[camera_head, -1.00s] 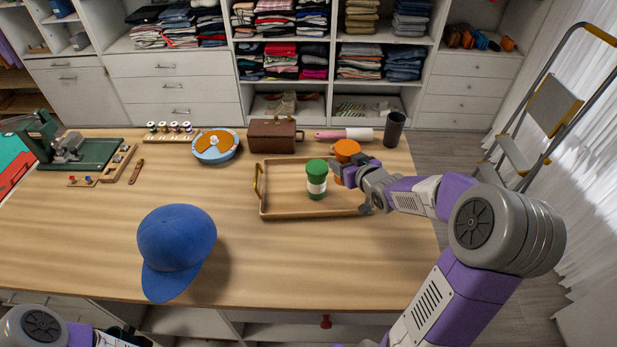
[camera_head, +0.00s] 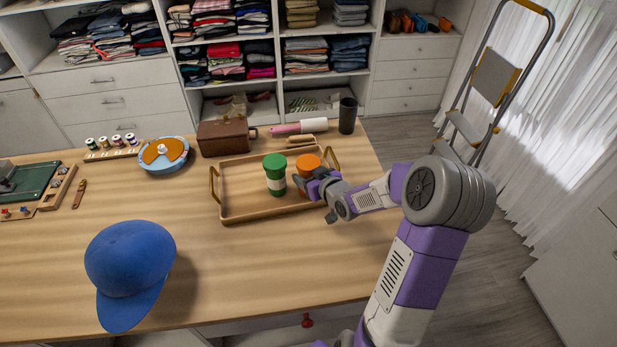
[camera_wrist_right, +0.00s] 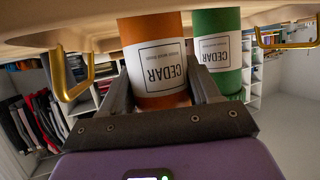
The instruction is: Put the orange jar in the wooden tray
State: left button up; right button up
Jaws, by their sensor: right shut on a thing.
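The orange jar (camera_head: 307,161) is inside the wooden tray (camera_head: 236,216), towards its right side. It stands upright, right of a green jar (camera_head: 275,180) with a white label. My right gripper (camera_head: 316,184) is shut on the orange jar from the front right. In the right wrist view, which is upside down, the fingers (camera_wrist_right: 162,88) flank the orange jar (camera_wrist_right: 152,35), its CEDAR label facing the camera. The green jar (camera_wrist_right: 220,50) is close beside it. The jar's base appears at or very near the tray floor; I cannot tell if it touches. My left gripper is out of view.
A blue cap (camera_head: 130,265) lies at the front left of the table. A brown case (camera_head: 222,137), a lint roller (camera_head: 300,127) and a black cup (camera_head: 347,115) stand behind the tray. The wood between cap and tray is clear.

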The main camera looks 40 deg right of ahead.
jog(key=shift+r, duration=0.2)
jog(key=shift+f, duration=0.2)
jog(key=o, duration=1.1)
jog(key=shift+r, duration=0.2)
jog(key=p+v, duration=0.3)
jog(key=v, duration=0.9)
jog(key=shift+p, duration=0.35)
jog(key=shift+f, duration=0.1)
